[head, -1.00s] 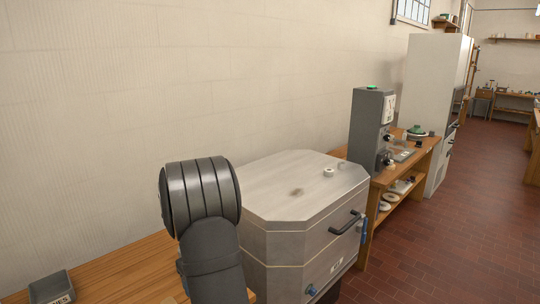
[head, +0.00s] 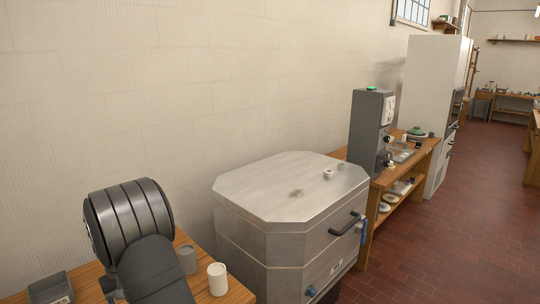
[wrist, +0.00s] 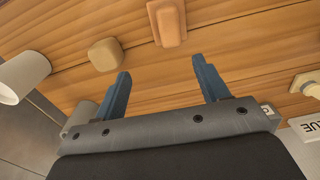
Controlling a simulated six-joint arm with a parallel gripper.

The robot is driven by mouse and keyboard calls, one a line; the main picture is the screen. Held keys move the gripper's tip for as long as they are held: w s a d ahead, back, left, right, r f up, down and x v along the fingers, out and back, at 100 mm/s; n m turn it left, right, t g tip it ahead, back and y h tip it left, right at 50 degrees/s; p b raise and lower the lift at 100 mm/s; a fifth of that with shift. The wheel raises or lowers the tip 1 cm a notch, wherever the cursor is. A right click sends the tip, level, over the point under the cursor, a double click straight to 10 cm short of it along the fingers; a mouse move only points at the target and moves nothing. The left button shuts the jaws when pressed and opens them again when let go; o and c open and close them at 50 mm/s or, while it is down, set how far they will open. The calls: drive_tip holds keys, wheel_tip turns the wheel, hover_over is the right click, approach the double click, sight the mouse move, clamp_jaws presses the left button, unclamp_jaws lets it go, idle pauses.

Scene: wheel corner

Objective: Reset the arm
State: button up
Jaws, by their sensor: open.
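My gripper (wrist: 161,67) shows in the wrist view with its two blue fingers spread apart and nothing between them. It is over the wooden bench, with a tan block (wrist: 105,55) and an orange-brown block (wrist: 168,22) beyond the fingertips. In the head view my dark arm stands at the lower left, over the wooden bench (head: 186,240). The gripper itself is out of that view.
A white cup (head: 217,279) and a grey cup (head: 187,259) stand right of my arm. A grey labelled bin (head: 50,288) is at the left. A large metal box (head: 290,190) with a handle stands right of the bench.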

drive_tip(key=s+a+f, duration=0.3)
drive_tip(key=s+a, duration=0.6)
drive_tip(key=a, duration=0.5)
drive_tip(key=shift+s+f, duration=0.3)
drive_tip(key=shift+f, duration=0.1)
drive_tip(key=shift+o, duration=1.1)
drive_tip(key=o, duration=0.5)
drive_tip(key=w+d+r, duration=0.3)
drive_tip(key=d+r, duration=0.2)
drive_tip(key=shift+w, duration=0.25)
drive_tip(key=w+d+r, duration=0.3)
drive_tip(key=d+r, duration=0.3)
drive_tip(key=d, duration=0.3)
wheel_tip(320, 180, down, 10)
drive_tip(key=shift+a+r, duration=0.1)
